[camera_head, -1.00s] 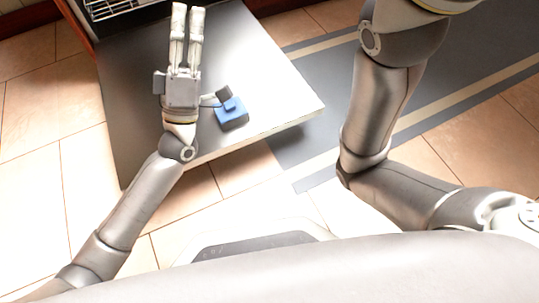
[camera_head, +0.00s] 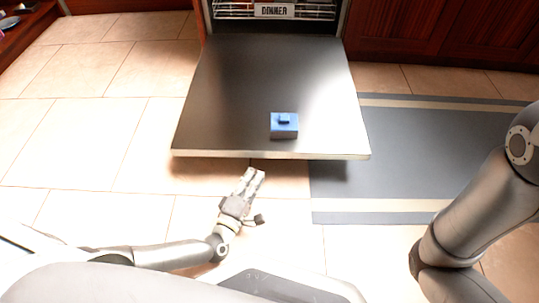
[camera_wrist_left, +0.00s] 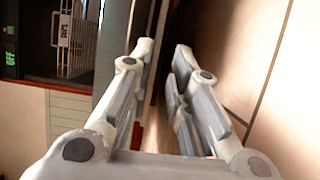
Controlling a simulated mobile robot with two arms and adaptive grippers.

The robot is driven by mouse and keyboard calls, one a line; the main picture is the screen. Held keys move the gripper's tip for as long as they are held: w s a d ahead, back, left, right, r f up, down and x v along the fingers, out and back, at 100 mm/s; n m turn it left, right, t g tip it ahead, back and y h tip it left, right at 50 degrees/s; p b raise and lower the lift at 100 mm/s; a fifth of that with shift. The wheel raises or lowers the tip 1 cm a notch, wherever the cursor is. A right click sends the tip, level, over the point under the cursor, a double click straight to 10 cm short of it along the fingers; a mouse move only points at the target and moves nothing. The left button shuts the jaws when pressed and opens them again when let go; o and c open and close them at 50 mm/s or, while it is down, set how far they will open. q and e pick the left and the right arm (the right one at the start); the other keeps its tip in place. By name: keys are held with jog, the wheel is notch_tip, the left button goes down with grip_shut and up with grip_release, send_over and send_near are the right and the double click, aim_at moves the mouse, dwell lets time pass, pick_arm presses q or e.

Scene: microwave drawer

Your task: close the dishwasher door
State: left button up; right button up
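The dishwasher door (camera_head: 235,100) is folded down flat, its dark inner face up and its pale front edge (camera_head: 250,154) toward me. A small blue block (camera_head: 284,122) sits on its inner face near that edge. My left gripper (camera_head: 256,174) is just in front of the front edge, pointing toward it. In the left wrist view the fingers (camera_wrist_left: 165,60) stand apart with nothing seen held between them. Whether they touch the door cannot be told. The door also shows beyond the left finger in the left wrist view (camera_wrist_left: 109,45). My right gripper is out of view.
The dishwasher's wire rack (camera_head: 225,10) shows at the top, with a label (camera_head: 274,11) on it. Red-brown cabinets (camera_head: 420,35) stand to the right. A grey striped mat (camera_head: 425,150) lies right of the door. Tiled floor (camera_head: 105,125) is clear to the left.

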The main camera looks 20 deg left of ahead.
pick_arm(q)
jog(key=w+b, duration=0.1)
jog(key=w, duration=0.2)
jog(key=w+d+b, duration=0.1)
jog(key=w+b, duration=0.1)
jog(key=w, duration=0.1)
jog(key=w+b, duration=0.2)
jog(key=w, duration=0.1)
jog(key=shift+w+d, duration=0.15)
jog(key=shift+w, duration=0.45)
grip_shut()
